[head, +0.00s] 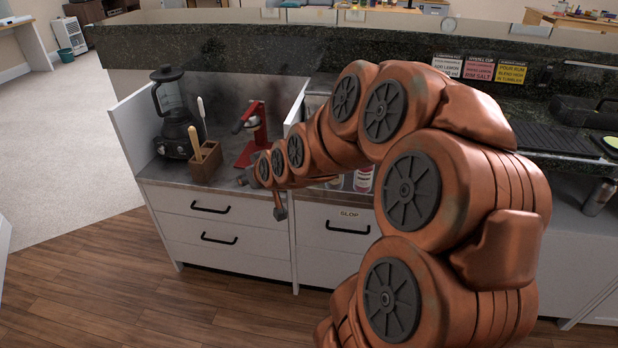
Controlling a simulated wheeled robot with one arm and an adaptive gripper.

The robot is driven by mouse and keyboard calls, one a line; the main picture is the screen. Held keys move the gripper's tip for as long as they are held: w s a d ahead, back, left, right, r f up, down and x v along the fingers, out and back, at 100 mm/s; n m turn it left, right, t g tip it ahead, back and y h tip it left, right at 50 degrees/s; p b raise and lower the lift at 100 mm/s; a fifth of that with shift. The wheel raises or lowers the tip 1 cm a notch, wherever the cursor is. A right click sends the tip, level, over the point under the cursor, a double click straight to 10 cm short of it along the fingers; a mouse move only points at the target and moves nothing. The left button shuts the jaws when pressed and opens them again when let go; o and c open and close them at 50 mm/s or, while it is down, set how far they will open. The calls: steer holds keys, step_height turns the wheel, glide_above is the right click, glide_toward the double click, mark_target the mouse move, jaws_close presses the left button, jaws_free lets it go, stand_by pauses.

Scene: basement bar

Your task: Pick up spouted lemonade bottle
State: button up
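A small white bottle or can with red on it (363,179) stands on the counter behind my forearm. Only its lower part shows, and I cannot tell whether it is the spouted lemonade bottle. No spout is visible anywhere. My copper-coloured arm reaches left across the view and hides part of the counter. My gripper (262,197) is at its left end, over the counter's front edge, left of that bottle. Its two fingers look spread apart, with nothing seen between them.
A black blender (172,110), a wooden utensil holder (206,163) and a red juicer press (253,135) stand on the left counter. A white divider (296,108) stands beside the press. A raised dark stone ledge (230,48) runs behind. White drawers (215,238) are below; the wooden floor in front is clear.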

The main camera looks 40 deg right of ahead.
steer(key=d+f+m+t+h+b, duration=0.3)
steer(key=d+h+b, duration=0.5)
steer(key=d, duration=1.4)
steer(key=shift+m+t, duration=0.7)
steer(key=shift+a+b+x, duration=0.1)
steer(key=shift+b+x, duration=0.15)
steer(key=shift+x, duration=1.65)
steer(key=shift+a+b+x, duration=0.15)
steer(key=shift+b+x, duration=0.1)
steer(key=shift+x, duration=1.6)
steer(key=shift+w+r, duration=0.15)
steer(key=shift+w, duration=0.05)
steer(key=shift+c, duration=0.4)
jaws_close()
